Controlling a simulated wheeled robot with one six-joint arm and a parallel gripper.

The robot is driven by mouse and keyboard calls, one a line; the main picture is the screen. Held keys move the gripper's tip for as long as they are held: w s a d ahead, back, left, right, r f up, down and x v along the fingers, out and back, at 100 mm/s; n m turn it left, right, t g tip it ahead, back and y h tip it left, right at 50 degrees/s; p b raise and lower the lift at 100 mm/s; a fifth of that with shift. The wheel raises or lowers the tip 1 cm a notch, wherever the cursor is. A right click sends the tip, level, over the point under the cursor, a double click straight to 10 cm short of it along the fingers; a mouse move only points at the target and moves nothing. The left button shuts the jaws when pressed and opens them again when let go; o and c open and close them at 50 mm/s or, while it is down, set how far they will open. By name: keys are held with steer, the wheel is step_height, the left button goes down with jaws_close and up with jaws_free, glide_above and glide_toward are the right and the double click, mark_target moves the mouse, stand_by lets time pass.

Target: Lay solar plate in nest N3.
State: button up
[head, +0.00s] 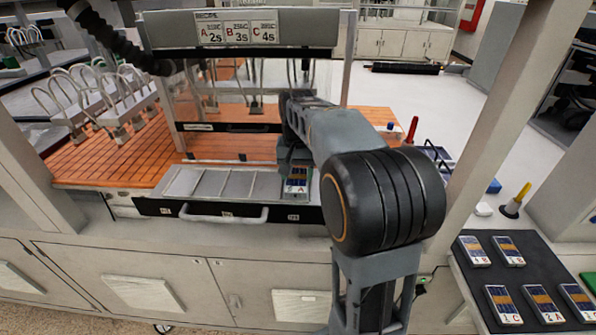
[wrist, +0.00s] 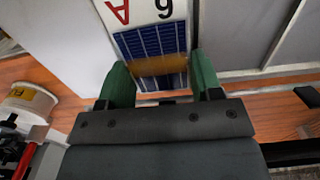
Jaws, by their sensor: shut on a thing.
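My gripper (wrist: 158,78) is shut on a solar plate (wrist: 150,45), with a green finger on each side of it in the wrist view. The plate has blue cells, a gold band and a white end marked A. In the head view the plate (head: 298,178) is over the right end of the nest tray (head: 228,211), above the front label that seems to read N3. I cannot tell whether it rests on the nest floor or hangs just above it. The grey nests to its left look empty. My arm hides part of the gripper in the head view.
A dark mat (head: 518,262) with several more plates lies at the lower right. An orange slatted bed (head: 110,160) lies behind the tray. A gantry beam with a recipe sign (head: 237,28) spans above.

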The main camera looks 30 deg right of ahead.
mark_target(297, 174)
steer(key=shift+s+f, duration=0.1)
steer(key=shift+f, duration=0.2)
steer(key=o, duration=0.7)
steer(key=shift+o, duration=1.4)
steer(key=shift+a+f, duration=0.15)
steer(key=shift+o, duration=0.4)
steer(key=shift+f, duration=0.1)
step_height(297, 174, up, 13)
